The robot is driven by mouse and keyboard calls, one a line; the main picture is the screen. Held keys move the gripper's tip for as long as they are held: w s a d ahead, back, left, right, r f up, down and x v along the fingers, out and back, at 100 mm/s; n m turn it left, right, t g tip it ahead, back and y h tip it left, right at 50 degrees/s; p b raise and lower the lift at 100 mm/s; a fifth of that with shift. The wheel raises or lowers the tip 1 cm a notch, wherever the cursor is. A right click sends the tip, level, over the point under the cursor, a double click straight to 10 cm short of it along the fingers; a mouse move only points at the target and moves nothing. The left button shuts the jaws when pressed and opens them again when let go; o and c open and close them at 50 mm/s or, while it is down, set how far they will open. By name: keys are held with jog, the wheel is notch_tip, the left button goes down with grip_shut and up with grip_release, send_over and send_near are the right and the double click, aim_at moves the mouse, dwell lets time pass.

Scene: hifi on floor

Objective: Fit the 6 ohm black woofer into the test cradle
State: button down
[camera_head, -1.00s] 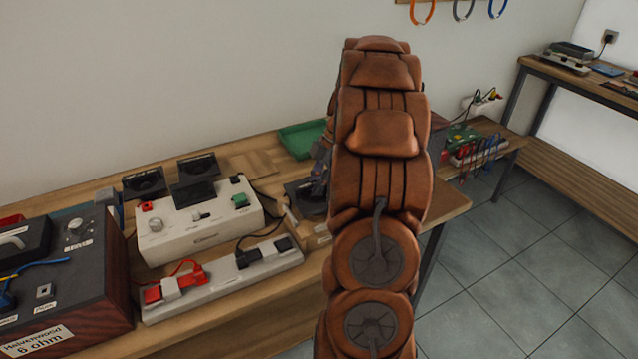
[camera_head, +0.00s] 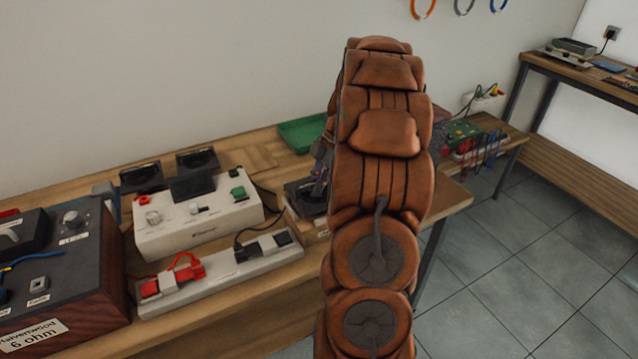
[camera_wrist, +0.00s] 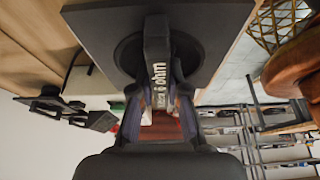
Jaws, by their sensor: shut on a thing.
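The black woofer (camera_wrist: 205,30) fills the upper middle of the wrist view. It has a square black plate with a round part and a raised grip marked "6 ohm" (camera_wrist: 158,75). My gripper (camera_wrist: 160,112) is shut on that grip, with a finger on each side. In the head view my brown arm hides most of the gripper; only a sliver (camera_head: 322,165) shows at its left edge. A dark square thing (camera_head: 303,196) sits low beside the arm there, partly hidden. I cannot tell whether it is the held woofer, and I cannot make out the test cradle surely.
A white tester (camera_head: 185,236) with a dark screen stands left on the wooden bench, with a power strip (camera_head: 220,272) before it. A wooden box marked "6 ohm" (camera_head: 105,290) is farther left. Two black square units (camera_head: 142,176) and a green tray (camera_head: 300,134) are behind.

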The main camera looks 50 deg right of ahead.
jog(key=shift+f+b, duration=0.95)
jog(key=shift+f, duration=0.2)
jog(key=c, duration=1.1)
grip_release()
jog(key=v, duration=1.2)
jog(key=shift+r, duration=0.1)
